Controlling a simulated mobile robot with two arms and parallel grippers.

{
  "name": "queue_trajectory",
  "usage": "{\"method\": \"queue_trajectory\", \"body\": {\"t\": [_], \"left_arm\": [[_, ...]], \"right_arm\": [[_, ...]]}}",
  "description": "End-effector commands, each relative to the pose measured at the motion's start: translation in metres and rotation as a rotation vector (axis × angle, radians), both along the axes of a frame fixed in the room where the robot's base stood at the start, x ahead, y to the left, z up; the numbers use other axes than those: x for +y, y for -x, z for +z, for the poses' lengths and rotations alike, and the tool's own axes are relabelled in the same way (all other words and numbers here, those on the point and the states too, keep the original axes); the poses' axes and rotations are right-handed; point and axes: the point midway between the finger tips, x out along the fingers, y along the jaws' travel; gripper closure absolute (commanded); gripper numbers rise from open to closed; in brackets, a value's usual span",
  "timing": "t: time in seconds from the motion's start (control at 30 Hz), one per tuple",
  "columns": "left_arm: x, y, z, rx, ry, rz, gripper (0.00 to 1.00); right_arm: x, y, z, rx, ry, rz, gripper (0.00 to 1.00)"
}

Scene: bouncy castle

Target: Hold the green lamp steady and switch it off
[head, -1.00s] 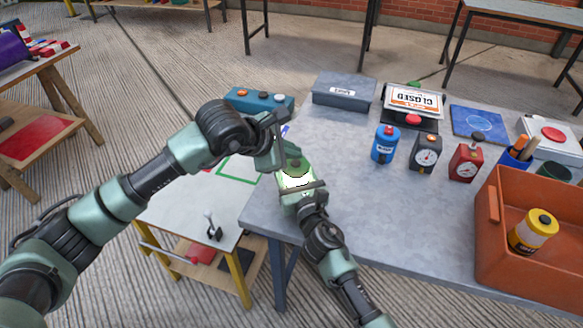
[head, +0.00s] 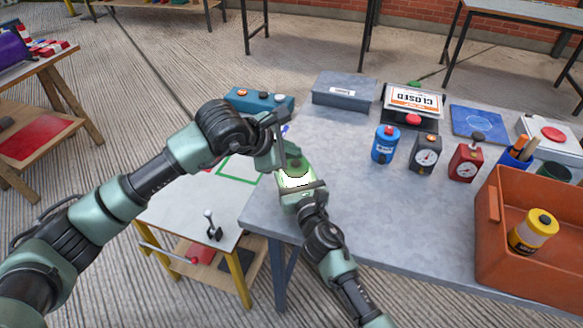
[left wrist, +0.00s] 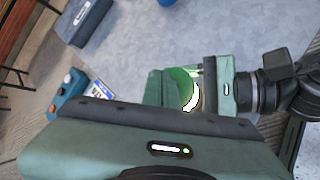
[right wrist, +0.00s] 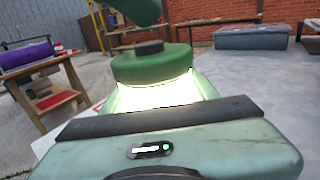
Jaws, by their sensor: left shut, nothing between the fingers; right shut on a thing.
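The green lamp (head: 299,181) stands near the left edge of the grey table, glowing bright white below its green cap. In the right wrist view, the cap (right wrist: 150,68) has a dark button (right wrist: 149,48) on top. My right gripper (head: 303,190) is shut on the lamp's body from the near side. My left gripper (head: 281,160) is shut and empty, close beside the top of the lamp. It also shows above the cap in the right wrist view (right wrist: 138,10). The left wrist view shows the cap (left wrist: 179,88) and the glow; I cannot tell whether the left fingertips touch the lamp.
An orange crate (head: 520,275) holds a yellow-capped jar (head: 533,231). A grey box (head: 345,92) sits behind. The table's middle is clear.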

Motion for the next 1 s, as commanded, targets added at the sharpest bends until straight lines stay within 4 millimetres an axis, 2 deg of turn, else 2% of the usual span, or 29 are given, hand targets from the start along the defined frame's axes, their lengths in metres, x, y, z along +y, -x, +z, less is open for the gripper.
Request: {"method": "queue_trajectory", "body": {"t": [1.0], "left_arm": [[0.0002,0.0000,-0.0090,0.000,0.000,0.000,1.00]], "right_arm": [[-0.0001,-0.0001,0.0003,0.000,0.000,0.000,1.00]]}}
